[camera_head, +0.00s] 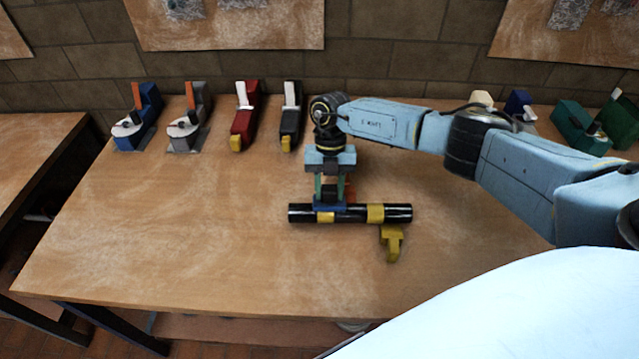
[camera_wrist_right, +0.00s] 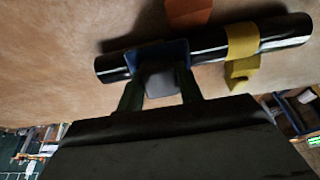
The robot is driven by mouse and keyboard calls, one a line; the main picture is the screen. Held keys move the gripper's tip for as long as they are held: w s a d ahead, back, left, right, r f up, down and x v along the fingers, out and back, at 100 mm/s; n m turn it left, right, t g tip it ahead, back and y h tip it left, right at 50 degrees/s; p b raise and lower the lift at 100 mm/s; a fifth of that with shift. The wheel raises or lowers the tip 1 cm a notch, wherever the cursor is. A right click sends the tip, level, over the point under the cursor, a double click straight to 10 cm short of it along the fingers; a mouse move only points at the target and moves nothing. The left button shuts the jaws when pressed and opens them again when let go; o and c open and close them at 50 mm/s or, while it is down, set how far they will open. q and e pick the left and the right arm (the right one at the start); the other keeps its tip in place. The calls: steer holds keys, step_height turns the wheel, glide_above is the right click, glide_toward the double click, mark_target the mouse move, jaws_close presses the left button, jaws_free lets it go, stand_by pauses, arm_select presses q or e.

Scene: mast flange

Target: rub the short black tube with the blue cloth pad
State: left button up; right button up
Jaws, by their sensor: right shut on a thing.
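The short black tube (camera_head: 350,214) lies across the middle of the table, with yellow bands on it. It also crosses the top of the right wrist view (camera_wrist_right: 207,42). The blue cloth pad (camera_head: 329,204) is against the tube near its left end, and shows in the right wrist view (camera_wrist_right: 143,57). My right gripper (camera_head: 332,192) points down above the tube and is shut on the pad, with a grey block between its fingers (camera_wrist_right: 160,88) in the wrist view. Whether the pad presses on the tube is hard to tell. My left gripper is not in view.
A yellow bracket (camera_head: 392,240) stands at the tube's right part. An orange piece (camera_head: 349,193) is behind the tube. Several tape-dispenser-like tools, including a red one (camera_head: 245,118) and a blue one (camera_head: 140,118), line the back edge. The left and front of the table (camera_head: 180,230) are clear.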

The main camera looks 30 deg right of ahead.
mark_target(332, 188)
steer(key=shift+s+d, duration=0.25)
steer(key=shift+d, duration=0.05)
steer(key=shift+p+v, duration=1.45)
steer(key=shift+v, duration=1.55)
steer(key=shift+p+v, duration=0.7)
steer(key=shift+v, duration=0.8)
